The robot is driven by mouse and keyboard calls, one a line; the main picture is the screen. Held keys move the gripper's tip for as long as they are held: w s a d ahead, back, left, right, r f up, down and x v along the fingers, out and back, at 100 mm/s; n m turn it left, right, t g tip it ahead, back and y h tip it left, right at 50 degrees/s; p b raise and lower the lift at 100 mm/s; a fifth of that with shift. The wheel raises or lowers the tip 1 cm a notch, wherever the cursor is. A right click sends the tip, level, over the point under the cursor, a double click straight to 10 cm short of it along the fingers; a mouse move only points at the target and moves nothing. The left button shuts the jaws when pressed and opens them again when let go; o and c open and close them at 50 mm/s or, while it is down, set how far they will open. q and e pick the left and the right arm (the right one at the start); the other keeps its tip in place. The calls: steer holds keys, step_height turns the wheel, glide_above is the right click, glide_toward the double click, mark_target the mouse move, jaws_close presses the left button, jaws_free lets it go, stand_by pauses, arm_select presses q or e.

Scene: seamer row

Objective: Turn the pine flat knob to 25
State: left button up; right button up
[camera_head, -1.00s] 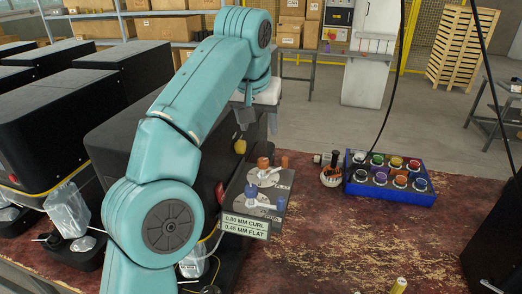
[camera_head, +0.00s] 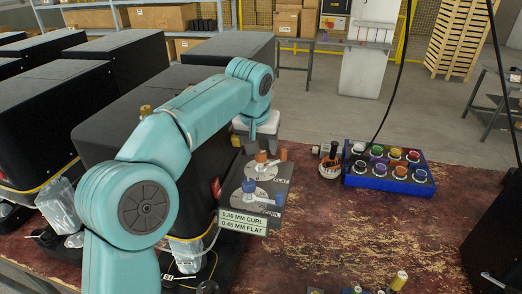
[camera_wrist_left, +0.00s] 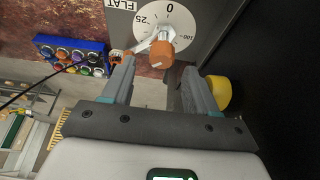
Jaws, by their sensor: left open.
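The grey panel (camera_head: 275,197) on the dark machine bears two white dials. In the left wrist view the orange-brown knob (camera_wrist_left: 161,53) sits on a dial (camera_wrist_left: 178,18) marked 0, 25 and 100, beside the word FLAT. A pale bar runs from beside this knob toward a smaller orange-brown piece (camera_wrist_left: 119,57). My left gripper (camera_wrist_left: 160,68) is open, with the knob seen between its fingers. In the head view its fingers (camera_head: 250,146) are partly hidden, close behind the knob. My right gripper is out of view.
A blue tray (camera_head: 388,184) of several coloured round pieces stands on the worn red bench (camera_head: 340,230). A small round holder (camera_head: 329,169) stands beside it. A yellow knob (camera_wrist_left: 219,92) is close to the gripper's right finger. Open bench lies right of the panel.

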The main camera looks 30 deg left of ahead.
mark_target(261, 153)
arm_select(q)
steer(key=shift+f, duration=0.75)
steer(key=shift+w+a+f, duration=0.35)
steer(key=shift+f, duration=0.25)
steer(key=shift+w+f, duration=0.1)
steer(key=shift+w, duration=0.1)
steer(key=shift+d, duration=0.15)
steer(key=shift+s+d+r, duration=0.15)
steer(key=shift+s+r, duration=0.05)
steer(key=shift+c, duration=0.9)
steer(key=shift+s+r, duration=0.1)
steer(key=shift+s, duration=0.05)
steer(key=c, duration=0.9)
steer(key=shift+m+p, duration=0.45)
steer(key=shift+m, duration=0.05)
steer(key=shift+a+m+h, duration=0.3)
steer(key=shift+m+h, duration=0.2)
steer(key=shift+m, duration=0.2)
steer(key=shift+d+m, duration=0.1)
steer(key=shift+m, duration=0.2)
